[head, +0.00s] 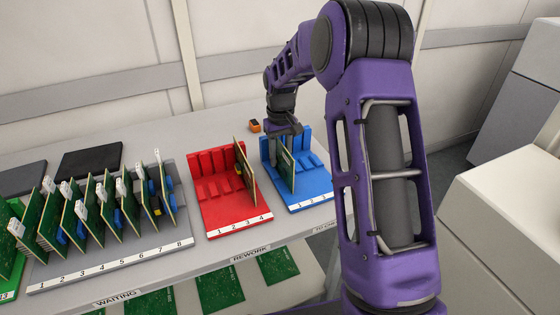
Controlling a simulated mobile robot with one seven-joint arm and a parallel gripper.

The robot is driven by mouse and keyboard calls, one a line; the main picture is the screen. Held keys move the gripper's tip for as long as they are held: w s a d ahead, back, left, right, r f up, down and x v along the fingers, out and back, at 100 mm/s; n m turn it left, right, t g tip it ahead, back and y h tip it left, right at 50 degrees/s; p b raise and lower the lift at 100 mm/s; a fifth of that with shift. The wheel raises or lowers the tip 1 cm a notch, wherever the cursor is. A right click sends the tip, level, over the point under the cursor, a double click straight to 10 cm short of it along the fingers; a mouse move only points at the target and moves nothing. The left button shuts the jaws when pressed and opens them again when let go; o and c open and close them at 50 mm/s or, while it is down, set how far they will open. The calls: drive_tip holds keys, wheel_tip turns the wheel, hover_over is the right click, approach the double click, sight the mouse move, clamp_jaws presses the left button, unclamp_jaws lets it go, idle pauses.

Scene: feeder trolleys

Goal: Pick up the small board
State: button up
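An upright board (287,172) stands in the blue rack (312,195), its face turned nearly edge-on to the view. My gripper (286,134) is directly over this board, with its fingers at the board's top edge. The fingers are small and dark here, so I cannot tell whether they are closed on the board or only around it. Another upright board (246,172), with a yellow and dark part on its face, stands at the right side of the red rack (222,222). I cannot tell for sure which one is the small board.
A grey rack (110,262) with numbered slots holds several green boards at the left. A black flat block (90,160) lies behind it. A small orange object (255,125) sits behind the racks. More green boards (220,288) lie on a lower shelf. My arm fills the right middle.

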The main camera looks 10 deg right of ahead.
drive_tip(key=shift+f, duration=0.6)
clamp_jaws()
idle(0.9)
